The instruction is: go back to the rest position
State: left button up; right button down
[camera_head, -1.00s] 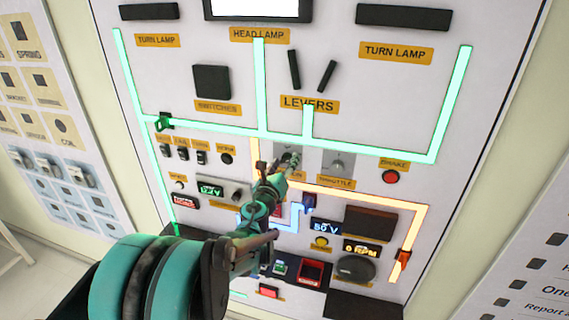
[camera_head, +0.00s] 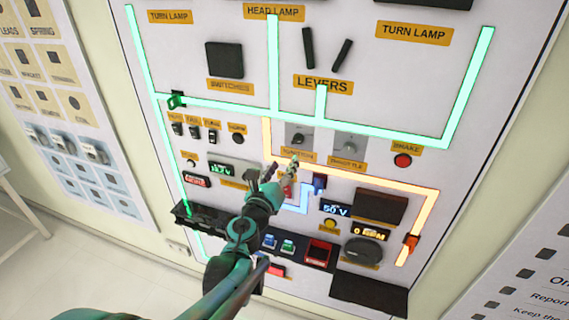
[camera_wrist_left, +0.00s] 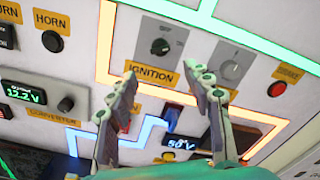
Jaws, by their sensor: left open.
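My left gripper (camera_head: 280,172) is in front of the white panel (camera_head: 190,75), just below the ignition knob (camera_head: 299,138). In the left wrist view its two fingers (camera_wrist_left: 166,88) are spread apart with nothing between them. The ignition knob (camera_wrist_left: 160,46) shows beyond the fingertips there, apart from them, above its orange label. The throttle knob (camera_head: 348,147) is to its right. My left arm comes in from the bottom of the head view. My right gripper does not show in either view.
The panel carries glowing green and orange strips, a red brake button (camera_head: 402,160), a 50 V display (camera_head: 335,209) and a dark round knob (camera_head: 362,250). A dark tray (camera_head: 199,221) juts from the lower left. A parts chart (camera_head: 62,110) hangs on the left wall.

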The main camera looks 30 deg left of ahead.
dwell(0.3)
pick_arm(q)
jog(key=s+d+f+n+g+y+b, duration=0.1)
jog(key=s+d+f+n+g+b, duration=0.15)
jog(key=f+n+b, duration=0.5)
jog(key=s+d+f+n+g+y+b, duration=0.1)
jog(key=s+f+n+g+b, duration=0.3)
jog(key=f+n, duration=0.65)
jog(key=s+d+f+n+g+h+b, duration=0.2)
jog(key=s+d+f+n+h+b, duration=0.1)
jog(key=s+d+f+n, duration=0.1)
jog(key=s+d+f+n+g+h+b, duration=0.2)
jog(key=s+d+f+n+h+b, duration=0.1)
jog(key=d+f, duration=0.6)
jog(key=s+d+n+b, duration=0.1)
jog(key=s+d+n, duration=0.1)
jog(key=s, duration=0.1)
jog(key=shift+s+f, duration=0.25)
